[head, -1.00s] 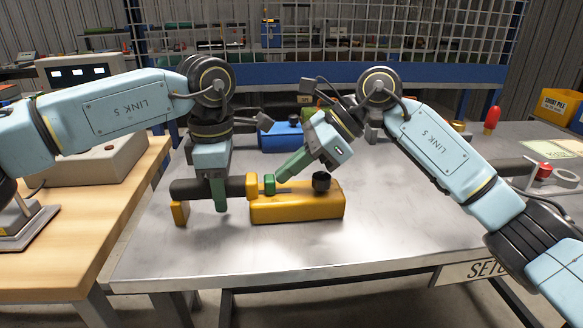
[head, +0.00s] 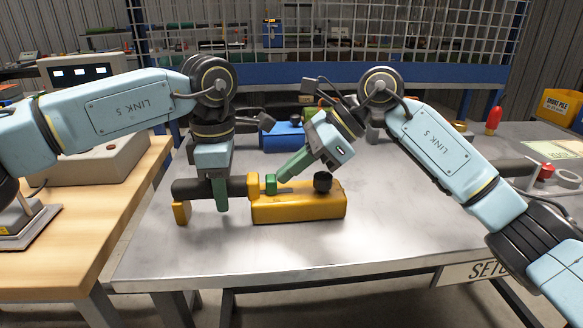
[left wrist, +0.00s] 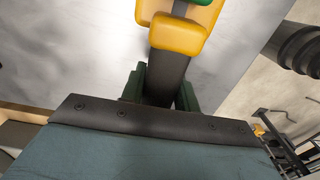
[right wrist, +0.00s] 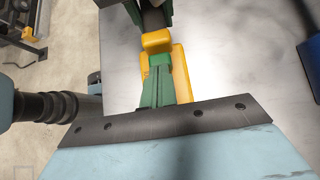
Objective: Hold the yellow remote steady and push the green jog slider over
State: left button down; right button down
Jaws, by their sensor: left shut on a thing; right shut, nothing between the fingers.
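The yellow remote (head: 300,207) lies on the metal table, with a dark handle (head: 190,188) extending left from its yellow collar (head: 253,186). My left gripper (head: 221,195) is shut around the handle; its green fingers flank it in the left wrist view (left wrist: 160,88). The green jog slider (head: 270,184) is just right of the collar. My right gripper (head: 284,178) is shut and empty, slanting down to the left with its tips at or very near the slider's right side. I cannot tell if they touch.
A black knob (head: 322,182) stands on the remote, close to my right gripper. A blue box (head: 282,137) sits behind the arms. A wooden bench (head: 110,215) adjoins at left. The table front (head: 210,255) and right middle are clear.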

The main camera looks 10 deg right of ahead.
pick_arm(q)
jog(key=shift+s+d+f, duration=0.1)
jog(key=shift+f, duration=0.2)
pick_arm(e)
jog(key=shift+s+f, duration=0.1)
jog(key=v, duration=1)
pick_arm(q)
jog(key=c, duration=1.2)
grip_release()
jog(key=shift+o, duration=1.2)
jog(key=shift+r, duration=0.2)
